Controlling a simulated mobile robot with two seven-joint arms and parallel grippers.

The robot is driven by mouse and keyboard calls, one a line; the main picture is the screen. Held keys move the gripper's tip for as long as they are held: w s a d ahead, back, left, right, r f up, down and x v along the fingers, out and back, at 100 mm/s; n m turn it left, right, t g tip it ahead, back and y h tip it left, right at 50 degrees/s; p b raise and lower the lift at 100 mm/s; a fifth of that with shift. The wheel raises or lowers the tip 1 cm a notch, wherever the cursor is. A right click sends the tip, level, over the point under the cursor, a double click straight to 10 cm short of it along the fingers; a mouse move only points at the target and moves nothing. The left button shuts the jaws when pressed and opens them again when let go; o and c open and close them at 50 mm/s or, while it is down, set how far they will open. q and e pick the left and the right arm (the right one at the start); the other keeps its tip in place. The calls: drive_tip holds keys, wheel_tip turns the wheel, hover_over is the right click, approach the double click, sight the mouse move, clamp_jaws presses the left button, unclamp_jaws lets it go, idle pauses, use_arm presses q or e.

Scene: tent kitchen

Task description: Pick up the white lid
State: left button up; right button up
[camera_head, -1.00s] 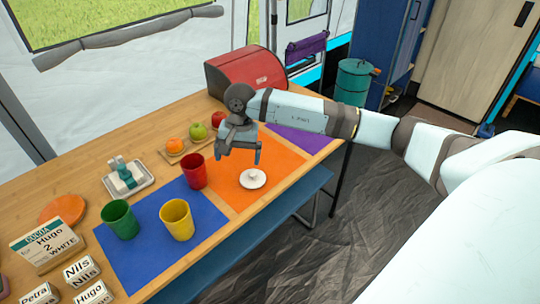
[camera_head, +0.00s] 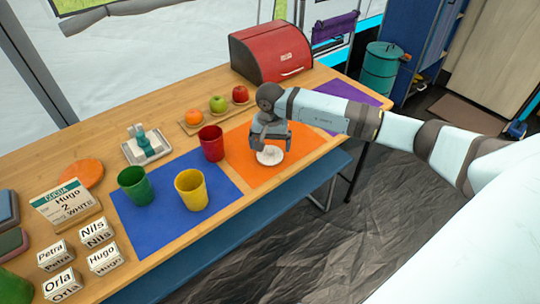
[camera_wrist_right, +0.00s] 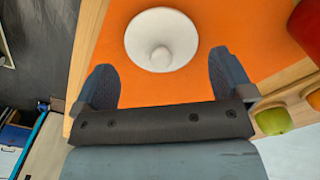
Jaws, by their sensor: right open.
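The white lid (camera_head: 270,156) lies on the orange mat (camera_head: 252,180) on the wooden table. It is round with a small knob in its middle. It also shows whole in the right wrist view (camera_wrist_right: 161,40), just beyond my fingertips. My right gripper (camera_head: 270,143) is above the lid and hides part of it in the head view. In the right wrist view my right gripper (camera_wrist_right: 162,80) is open, its fingers apart on either side of the lid's lower edge, with nothing between them. My left gripper does not show.
A red cup (camera_head: 212,144), a yellow cup (camera_head: 191,192) and a green cup (camera_head: 133,187) stand left of the lid. Behind are a tray with fruit (camera_head: 218,104) and a red bread box (camera_head: 270,52). The front of the orange mat is clear.

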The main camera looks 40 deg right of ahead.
sight(270, 149)
wheel_tip(270, 149, down, 4)
drive_tip(key=shift+w+r, duration=0.1)
drive_tip(key=c, duration=0.6)
drive_tip(key=shift+c, duration=0.2)
